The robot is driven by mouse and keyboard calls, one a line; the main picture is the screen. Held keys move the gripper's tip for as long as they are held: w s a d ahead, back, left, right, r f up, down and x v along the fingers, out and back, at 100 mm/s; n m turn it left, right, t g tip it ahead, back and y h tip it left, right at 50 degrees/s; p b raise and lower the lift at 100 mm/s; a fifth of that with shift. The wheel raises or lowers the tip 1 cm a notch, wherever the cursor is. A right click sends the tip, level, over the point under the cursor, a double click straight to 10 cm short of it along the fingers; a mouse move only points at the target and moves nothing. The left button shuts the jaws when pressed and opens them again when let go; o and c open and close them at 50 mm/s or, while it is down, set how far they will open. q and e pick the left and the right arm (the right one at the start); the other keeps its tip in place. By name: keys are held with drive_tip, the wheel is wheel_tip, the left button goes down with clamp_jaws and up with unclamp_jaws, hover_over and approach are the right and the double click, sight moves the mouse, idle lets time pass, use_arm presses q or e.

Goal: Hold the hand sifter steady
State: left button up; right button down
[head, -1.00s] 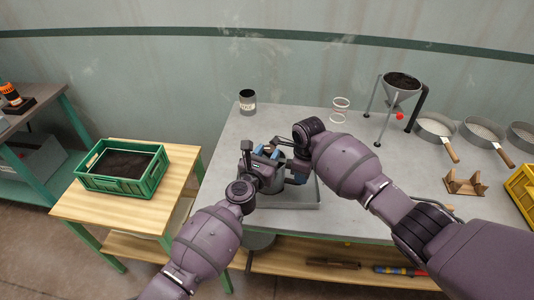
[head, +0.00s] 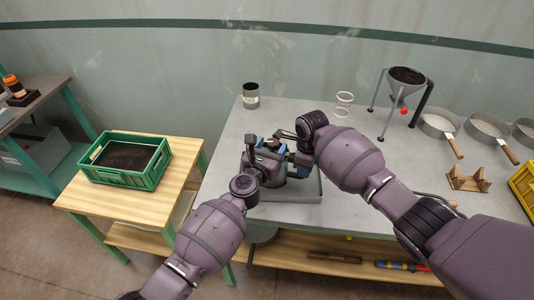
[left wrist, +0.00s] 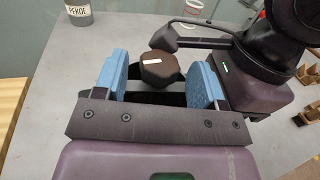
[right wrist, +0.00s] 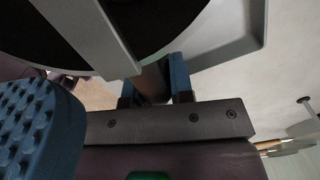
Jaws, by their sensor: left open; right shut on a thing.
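The hand sifter, a grey drum (head: 294,179), is over a shallow grey tray (head: 312,196) on the grey table, partly hidden by my grippers. In the right wrist view its rim and cross bar (right wrist: 88,28) show above a dark interior. My right gripper (right wrist: 152,85) is shut on its brown handle (right wrist: 150,78). My left gripper (head: 267,146) is open above the drum. In the left wrist view a dark brown knob-like piece (left wrist: 158,68) with a white mark shows between its blue fingers; I cannot tell whether they touch it. Contact between drum and tray is hidden.
A labelled grey tin (head: 251,96) and white rings (head: 344,102) stand at the back. A funnel on a stand (head: 406,82) and several round sieves (head: 440,122) are at right. A green crate of dark material (head: 126,160) sits on the wooden table. Clear tabletop lies left of the tray.

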use_arm(q)
drive_tip(key=v, duration=1.2)
drive_tip(key=w+a+r+m+g+h, duration=0.1)
drive_tip(key=w+a+m+h, duration=0.15)
drive_tip(key=w+a, duration=0.25)
drive_tip(key=w+d+g+h, duration=0.1)
drive_tip(key=w+d, duration=0.1)
drive_tip(key=d, duration=0.1)
drive_tip(key=w+d+m+g+h, duration=0.1)
drive_tip(key=w+d, duration=0.1)
drive_tip(key=d, duration=0.1)
drive_tip(key=w+d+m+g+h, duration=0.1)
drive_tip(key=w+d, duration=0.1)
drive_tip(key=d, duration=0.1)
drive_tip(key=shift+w+d+f, duration=0.15)
drive_tip(key=shift+w, duration=0.05)
idle(0.4)
drive_tip(key=c, duration=0.9)
